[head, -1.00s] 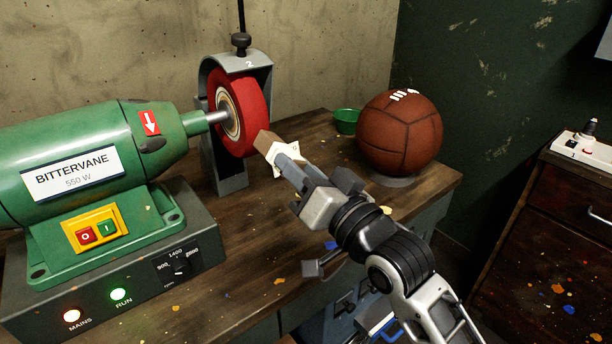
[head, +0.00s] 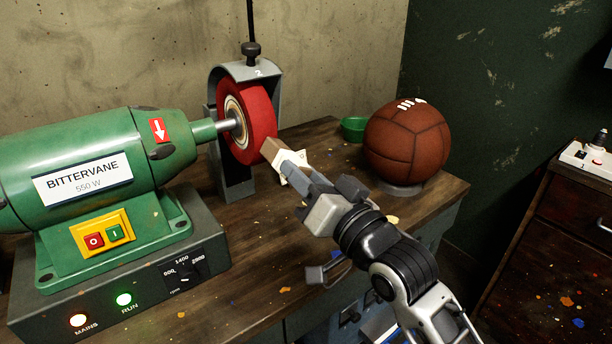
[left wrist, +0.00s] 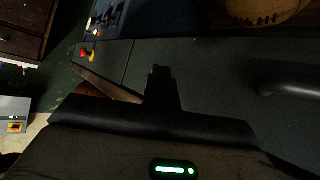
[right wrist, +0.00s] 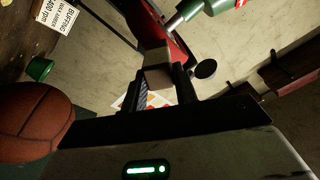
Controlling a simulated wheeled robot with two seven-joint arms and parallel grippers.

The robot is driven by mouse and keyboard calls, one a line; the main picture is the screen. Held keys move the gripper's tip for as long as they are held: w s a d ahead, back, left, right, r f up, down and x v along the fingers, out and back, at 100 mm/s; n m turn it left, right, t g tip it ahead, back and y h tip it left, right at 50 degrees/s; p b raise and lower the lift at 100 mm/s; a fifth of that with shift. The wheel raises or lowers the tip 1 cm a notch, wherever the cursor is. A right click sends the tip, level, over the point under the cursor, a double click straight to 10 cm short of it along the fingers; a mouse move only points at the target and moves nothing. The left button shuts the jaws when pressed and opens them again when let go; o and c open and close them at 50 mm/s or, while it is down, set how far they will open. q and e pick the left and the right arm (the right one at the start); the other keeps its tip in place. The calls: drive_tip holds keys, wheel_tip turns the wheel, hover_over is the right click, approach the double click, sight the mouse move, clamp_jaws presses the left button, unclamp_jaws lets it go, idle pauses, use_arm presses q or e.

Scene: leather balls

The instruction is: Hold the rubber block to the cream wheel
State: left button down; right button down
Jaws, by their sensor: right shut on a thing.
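The wheel on the green motor's shaft is red with a pale hub (head: 262,118); no cream-faced wheel shows. My right gripper (head: 290,164) is shut on a tan-brown block (head: 270,149), its outer end at the red wheel's front right rim. In the right wrist view the block (right wrist: 157,66) sits between the fingers, with the red wheel (right wrist: 178,45) just beyond. I cannot tell whether they touch. A white piece with coloured marks (right wrist: 160,98) shows by the fingers. My left gripper (left wrist: 161,84) is shut and empty, away from the wheel.
The green motor (head: 95,165) has lit MAINS and RUN lamps (head: 124,299). A grey guard (head: 235,180) surrounds the wheel. A brown leather ball (head: 405,143) on a stand and a green bowl (head: 353,128) are at right on the wooden bench (head: 250,250).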

drive_tip(key=shift+w+a+r, duration=0.1)
drive_tip(key=shift+w+a, duration=0.1)
drive_tip(key=shift+w, duration=0.1)
use_arm(q)
drive_tip(key=shift+r+p, duration=0.75)
idle(1.5)
drive_tip(key=shift+r+p, duration=0.8)
use_arm(e)
drive_tip(key=v, duration=0.7)
idle(1.0)
